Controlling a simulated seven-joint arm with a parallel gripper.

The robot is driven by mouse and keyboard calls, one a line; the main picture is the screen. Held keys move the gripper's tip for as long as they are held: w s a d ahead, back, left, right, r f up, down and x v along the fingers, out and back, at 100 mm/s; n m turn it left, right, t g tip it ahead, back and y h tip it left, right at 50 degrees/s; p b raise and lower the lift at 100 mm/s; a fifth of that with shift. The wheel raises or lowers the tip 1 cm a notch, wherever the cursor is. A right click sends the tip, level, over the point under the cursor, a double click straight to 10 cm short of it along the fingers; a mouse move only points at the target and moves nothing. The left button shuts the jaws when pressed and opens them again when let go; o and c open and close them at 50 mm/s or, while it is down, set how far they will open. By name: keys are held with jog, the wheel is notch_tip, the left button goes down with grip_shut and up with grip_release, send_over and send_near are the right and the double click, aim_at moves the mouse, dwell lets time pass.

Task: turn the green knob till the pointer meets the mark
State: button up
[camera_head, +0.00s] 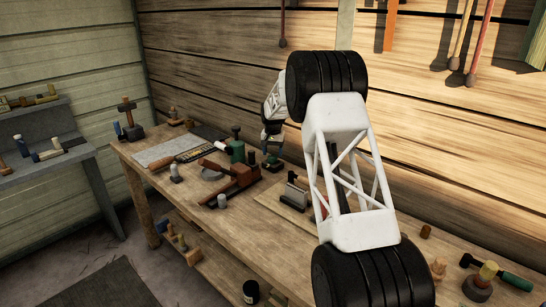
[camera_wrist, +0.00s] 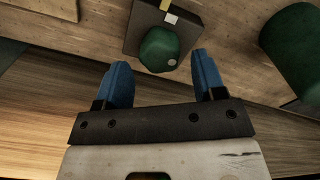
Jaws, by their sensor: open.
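The green knob (camera_wrist: 157,47) sits on a dark square base (camera_wrist: 134,37) in the wrist view. A pale dot shows on its near right side. A small white piece (camera_wrist: 171,18) lies just beyond the knob, and a yellow strip (camera_wrist: 165,5) is past it, slightly to the left. I cannot tell for sure which is the pointer and which the mark. My gripper (camera_wrist: 159,60) is open, its blue fingers on either side of the knob's near part, with gaps showing. In the head view, my gripper (camera_head: 272,137) is over the bench's back part, and the knob is small there.
A green cylinder (camera_wrist: 292,48) stands to the right in the wrist view. In the head view, the wooden workbench (camera_head: 255,232) holds a green bottle-like item (camera_head: 237,150), a red-brown clamp-like tool (camera_head: 235,182) and several small tools. The plank wall (camera_head: 215,60) is close behind.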

jog(key=shift+r, duration=0.85)
jog(key=shift+s+r, duration=0.1)
jog(key=shift+s+d+r, duration=0.1)
jog(key=shift+s+r, duration=0.05)
jog(key=shift+r, duration=0.05)
jog(key=s+d+r, duration=0.3)
jog(key=s+r, duration=0.5)
jog(key=s, duration=0.4)
jog(key=s+d+r+n+t, duration=0.1)
jog(key=s+d+r, duration=0.1)
jog(key=s+r, duration=0.7)
jog(key=s+d+r, duration=0.3)
jog(key=s+r, duration=0.3)
jog(key=s, duration=0.8)
jog(key=s+d+r+t, duration=0.1)
jog(key=s+d, duration=0.2)
jog(key=s, duration=1.8)
jog(key=s+f, duration=0.3)
jog(key=s, duration=0.7)
jog(key=s+d+f+n, duration=0.1)
jog(key=s+f, duration=0.2)
jog(key=s, duration=0.7)
jog(key=shift+f+t, duration=0.2)
jog(key=shift+t, duration=0.1)
